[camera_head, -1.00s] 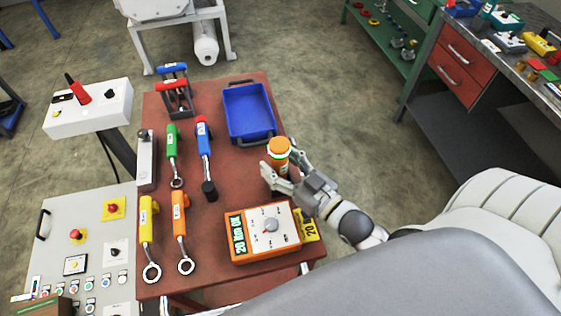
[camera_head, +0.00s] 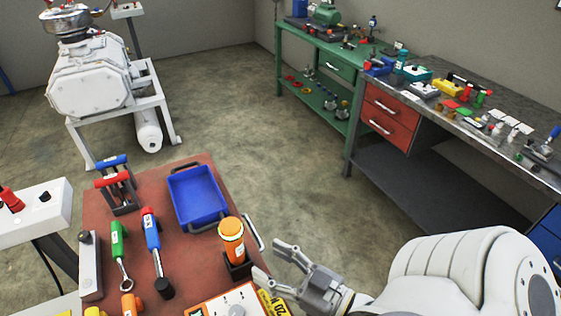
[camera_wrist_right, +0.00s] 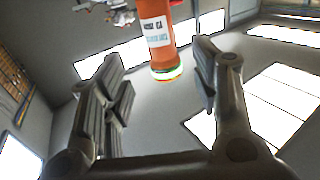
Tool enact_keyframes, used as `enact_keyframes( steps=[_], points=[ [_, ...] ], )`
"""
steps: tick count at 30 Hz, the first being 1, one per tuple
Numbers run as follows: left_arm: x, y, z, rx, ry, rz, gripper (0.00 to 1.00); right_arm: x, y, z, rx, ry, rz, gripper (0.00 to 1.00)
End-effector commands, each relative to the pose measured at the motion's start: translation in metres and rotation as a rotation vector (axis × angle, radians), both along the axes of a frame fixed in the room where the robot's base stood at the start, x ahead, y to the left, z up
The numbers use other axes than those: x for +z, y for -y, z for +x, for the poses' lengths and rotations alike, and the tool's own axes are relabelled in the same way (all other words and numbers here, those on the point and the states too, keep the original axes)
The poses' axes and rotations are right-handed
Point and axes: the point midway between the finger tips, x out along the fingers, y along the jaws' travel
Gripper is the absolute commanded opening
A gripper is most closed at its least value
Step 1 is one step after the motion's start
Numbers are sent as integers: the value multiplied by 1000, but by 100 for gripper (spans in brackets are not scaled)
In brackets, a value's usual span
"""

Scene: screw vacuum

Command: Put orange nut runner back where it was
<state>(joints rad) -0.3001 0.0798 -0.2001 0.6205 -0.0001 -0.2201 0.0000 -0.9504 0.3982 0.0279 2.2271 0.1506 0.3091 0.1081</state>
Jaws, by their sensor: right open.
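The orange nut runner (camera_head: 231,240) stands upright in a dark holder (camera_head: 238,270) at the right edge of the red-brown table (camera_head: 140,205). In the right wrist view the orange nut runner (camera_wrist_right: 156,32) shows beyond and between the fingertips, with a white label and a glowing ring. My right gripper (camera_head: 269,259) is open and empty, just right of the nut runner and apart from it. Its two fingers also frame the right wrist view (camera_wrist_right: 160,75). My left gripper is not in view.
A blue tray (camera_head: 197,195) sits behind the nut runner. A green-handled wrench (camera_head: 119,240) and a blue tool (camera_head: 152,232) lie to the left. An orange control box (camera_head: 225,303) is in front. A grey workbench (camera_head: 455,120) stands at the far right, with open floor between.

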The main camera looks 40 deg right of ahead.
Motion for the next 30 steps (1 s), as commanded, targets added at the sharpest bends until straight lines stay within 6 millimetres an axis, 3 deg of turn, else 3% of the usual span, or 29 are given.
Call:
enact_keyframes(
  steps=[7, 30],
  points=[
    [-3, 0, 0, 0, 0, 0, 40, 0, 4, -16, 1, 0, 0, 56],
    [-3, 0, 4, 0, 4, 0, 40, 0, 4, -16, 0, 0, 1, 56]
  ],
)
